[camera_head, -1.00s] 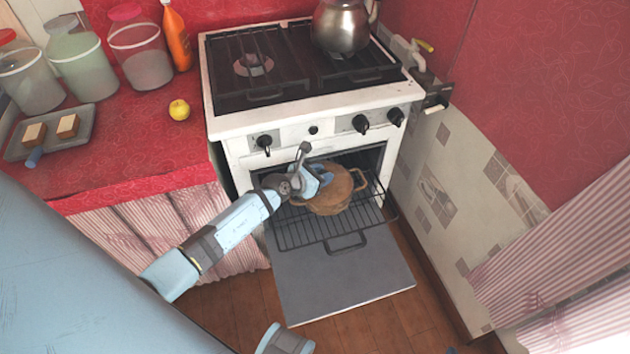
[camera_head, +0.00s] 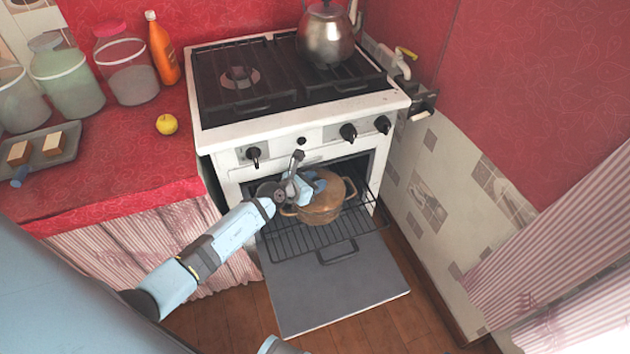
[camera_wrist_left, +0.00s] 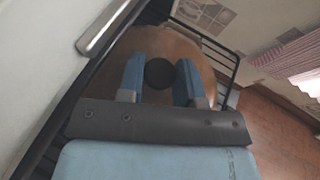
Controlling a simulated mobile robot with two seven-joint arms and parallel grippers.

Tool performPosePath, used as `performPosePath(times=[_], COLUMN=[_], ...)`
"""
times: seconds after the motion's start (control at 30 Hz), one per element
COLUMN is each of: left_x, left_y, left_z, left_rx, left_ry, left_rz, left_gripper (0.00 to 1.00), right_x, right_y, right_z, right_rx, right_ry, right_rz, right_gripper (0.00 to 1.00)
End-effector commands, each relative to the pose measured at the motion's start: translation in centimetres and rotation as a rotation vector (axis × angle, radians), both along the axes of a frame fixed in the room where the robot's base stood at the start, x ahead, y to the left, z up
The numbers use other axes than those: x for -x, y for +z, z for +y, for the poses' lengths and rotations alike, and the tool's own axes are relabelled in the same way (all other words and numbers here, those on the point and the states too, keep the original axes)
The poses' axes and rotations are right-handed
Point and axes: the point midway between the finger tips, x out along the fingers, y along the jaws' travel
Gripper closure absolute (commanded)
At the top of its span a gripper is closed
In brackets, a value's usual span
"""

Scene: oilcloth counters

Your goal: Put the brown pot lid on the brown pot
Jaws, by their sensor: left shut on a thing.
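The brown pot (camera_head: 322,212) stands on the pulled-out oven rack, with side handles showing. The brown pot lid (camera_head: 334,187) is at the pot's top; I cannot tell whether it rests fully on the rim. My left gripper (camera_head: 312,185) reaches in from the left over the pot and hides part of the lid. In the left wrist view the lid (camera_wrist_left: 165,42) is a brown disc below the fingers. Its black knob (camera_wrist_left: 160,73) sits between the two blue fingers of my left gripper (camera_wrist_left: 160,78), which is shut on it.
The oven door (camera_head: 335,285) is folded down under the wire rack (camera_head: 300,236). The white stove (camera_head: 290,120) stands above, with a kettle (camera_head: 328,38) on top. A red counter (camera_head: 110,165) is at the left; a tiled wall (camera_head: 435,185) closes the right side.

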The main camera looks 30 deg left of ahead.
Motion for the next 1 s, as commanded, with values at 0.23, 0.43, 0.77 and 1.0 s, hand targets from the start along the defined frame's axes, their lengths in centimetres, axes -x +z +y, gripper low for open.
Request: performPosePath(times=[0.23, 0.43, 0.77, 1.0], left_x=[0.03, 0.02, -0.01, 0.00], left_y=[-0.06, -0.17, -0.68, -0.68], left_z=[0.03, 0.04, 0.06, 0.03], left_rx=[0.000, 0.000, 0.001, 0.000], left_ry=[0.000, 0.000, 0.001, 0.001], left_rz=[-0.001, 0.000, -0.001, -0.001], left_gripper=[0.96, 0.96, 0.96, 0.40], right_x=[-0.09, -0.10, -0.04, -0.02], right_y=[0.62, 0.63, 0.31, 0.17], right_z=[0.01, 0.00, -0.01, -0.02], right_rx=[-0.002, -0.002, 0.000, 0.000], right_ry=[0.000, 0.000, 0.000, 0.000], right_rz=[-0.007, -0.008, -0.003, 0.000], right_gripper=[0.12, 0.12, 0.12, 0.12])
